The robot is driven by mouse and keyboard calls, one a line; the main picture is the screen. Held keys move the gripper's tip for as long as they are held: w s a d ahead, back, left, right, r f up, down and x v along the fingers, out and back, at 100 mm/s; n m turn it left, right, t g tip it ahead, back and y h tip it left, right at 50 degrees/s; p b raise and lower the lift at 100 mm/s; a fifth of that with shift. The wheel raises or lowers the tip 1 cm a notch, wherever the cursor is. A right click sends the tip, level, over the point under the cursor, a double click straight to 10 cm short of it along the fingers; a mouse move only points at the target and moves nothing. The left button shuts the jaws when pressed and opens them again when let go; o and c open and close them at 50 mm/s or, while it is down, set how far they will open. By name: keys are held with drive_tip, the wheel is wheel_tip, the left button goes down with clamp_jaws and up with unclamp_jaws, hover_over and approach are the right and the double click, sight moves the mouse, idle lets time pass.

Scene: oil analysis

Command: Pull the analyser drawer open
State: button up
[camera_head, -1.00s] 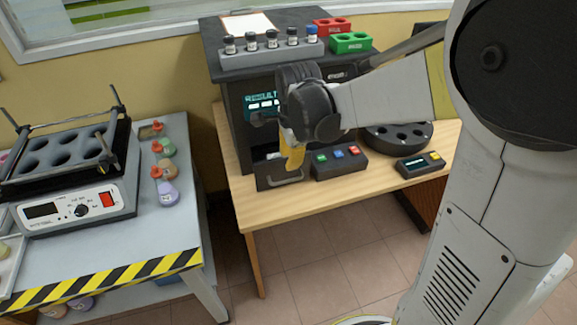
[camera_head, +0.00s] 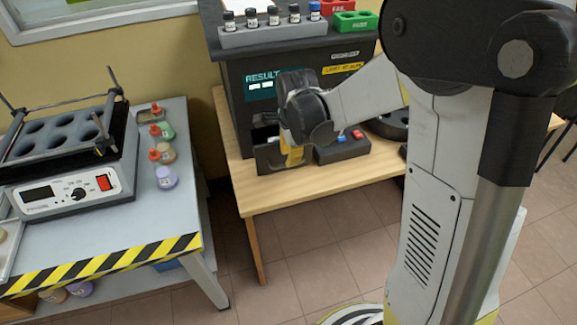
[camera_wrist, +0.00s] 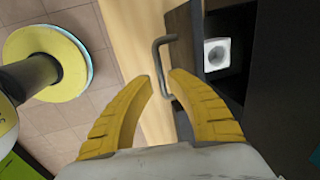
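The black analyser (camera_head: 300,85) stands on the wooden table with a lit result screen. Its drawer (camera_head: 268,158) stands out from the front at the lower left, partly hidden by my gripper (camera_head: 292,158). In the wrist view the dark drawer front (camera_wrist: 182,28) is apart from the body, and a white holder with a round hole (camera_wrist: 221,52) shows in the gap behind it. The grey bar handle (camera_wrist: 156,62) lies between the yellow fingertips of my gripper (camera_wrist: 159,78). The fingers are apart, with space beside the handle; contact cannot be told.
A small button box (camera_head: 342,148) sits just right of the drawer. A vial rack (camera_head: 272,36) is on top of the analyser. The grey bench (camera_head: 110,225) with a heating block (camera_head: 70,185) stands left. Floor (camera_head: 310,250) is free in front of the wooden table (camera_head: 320,185).

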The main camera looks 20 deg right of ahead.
drive_tip(key=shift+w+f+b, duration=0.2)
drive_tip(key=shift+f+b, duration=0.1)
drive_tip(key=shift+f, duration=0.65)
drive_tip(key=shift+w+f+b, duration=0.15)
drive_tip(key=shift+f+b, duration=0.15)
drive_tip(key=shift+f, duration=0.6)
clamp_jaws()
drive_tip(key=shift+s, duration=2.45)
